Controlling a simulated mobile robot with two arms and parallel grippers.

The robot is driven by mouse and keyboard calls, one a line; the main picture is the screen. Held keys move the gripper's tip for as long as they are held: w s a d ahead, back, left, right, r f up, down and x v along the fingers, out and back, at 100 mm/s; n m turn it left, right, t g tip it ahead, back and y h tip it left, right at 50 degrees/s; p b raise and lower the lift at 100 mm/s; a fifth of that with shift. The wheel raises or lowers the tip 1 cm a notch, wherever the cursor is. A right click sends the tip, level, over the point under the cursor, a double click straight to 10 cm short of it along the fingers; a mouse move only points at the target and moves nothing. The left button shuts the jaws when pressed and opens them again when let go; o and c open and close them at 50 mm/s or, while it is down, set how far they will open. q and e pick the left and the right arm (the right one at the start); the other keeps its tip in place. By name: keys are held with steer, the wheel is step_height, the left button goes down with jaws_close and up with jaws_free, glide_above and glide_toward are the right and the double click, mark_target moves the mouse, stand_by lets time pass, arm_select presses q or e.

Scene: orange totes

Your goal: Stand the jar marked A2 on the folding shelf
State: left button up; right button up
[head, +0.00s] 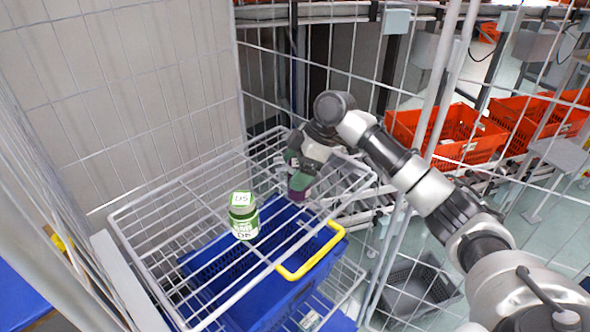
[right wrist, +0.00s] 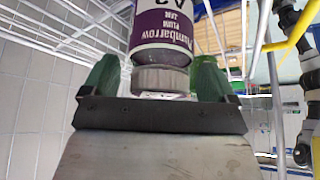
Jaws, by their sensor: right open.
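The A2 jar (head: 299,184) has a purple label reading plum jam. It stands on the wire folding shelf (head: 158,262), toward the far right side, partly hidden by my gripper. In the right wrist view the A2 jar (right wrist: 165,35) shows its grey lid toward my palm. My right gripper (head: 301,166) is above it with the jaws open. In the right wrist view the green fingers of the gripper (right wrist: 155,78) are on either side of the lid, with gaps visible. My left gripper is not in view.
A green jar (head: 243,216) stands on the same shelf, nearer and to the left. A blue basket (head: 262,296) with a yellow handle (head: 312,254) sits beneath the shelf wires. Mesh walls enclose the shelf. Orange totes (head: 462,140) stand beyond the mesh at right.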

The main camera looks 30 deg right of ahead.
steer(key=b+v, duration=0.2)
steer(key=v, duration=0.9)
steer(key=shift+r+b, duration=0.3)
steer(key=shift+s+d, duration=0.1)
